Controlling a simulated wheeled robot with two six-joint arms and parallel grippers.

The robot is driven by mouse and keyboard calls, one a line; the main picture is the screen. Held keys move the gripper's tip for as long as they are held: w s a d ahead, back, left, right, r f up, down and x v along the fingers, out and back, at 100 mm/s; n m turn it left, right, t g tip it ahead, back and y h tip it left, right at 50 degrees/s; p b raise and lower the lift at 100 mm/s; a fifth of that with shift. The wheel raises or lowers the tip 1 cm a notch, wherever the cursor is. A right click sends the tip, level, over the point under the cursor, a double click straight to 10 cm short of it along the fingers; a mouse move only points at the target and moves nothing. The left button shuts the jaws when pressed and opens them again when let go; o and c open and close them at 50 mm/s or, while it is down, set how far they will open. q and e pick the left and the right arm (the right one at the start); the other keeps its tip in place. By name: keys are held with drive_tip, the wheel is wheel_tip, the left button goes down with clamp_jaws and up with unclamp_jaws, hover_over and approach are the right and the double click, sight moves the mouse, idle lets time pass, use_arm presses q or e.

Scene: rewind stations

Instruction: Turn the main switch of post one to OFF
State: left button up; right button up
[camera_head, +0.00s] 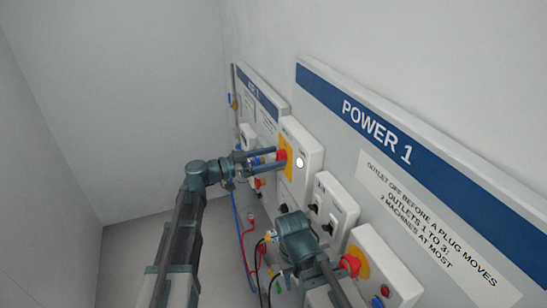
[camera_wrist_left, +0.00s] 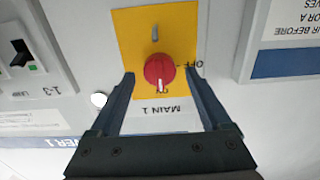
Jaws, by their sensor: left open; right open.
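The main switch is a round red knob (camera_wrist_left: 160,68) on a yellow plate (camera_wrist_left: 125,30), marked MAIN 1. In the left wrist view, which is upside down, its white pointer points down at the ON mark; OFF is printed to the right. In the head view the yellow plate (camera_head: 288,165) is on a white box beside the POWER 1 board. My left gripper (camera_wrist_left: 160,76) is open, with one finger on either side of the knob; I cannot tell if they touch it. My right gripper (camera_head: 277,240) is low by the cables, its fingers hard to make out.
A white lamp (camera_head: 299,163) is on the main switch's box. An outlet box (camera_head: 333,205) and a box with another red knob (camera_head: 350,264) lie lower right.

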use_arm(q)
drive_tip(key=shift+w+d, duration=0.1)
drive_tip(key=shift+d, duration=0.15)
drive_tip(key=shift+c, duration=0.3)
clamp_jaws()
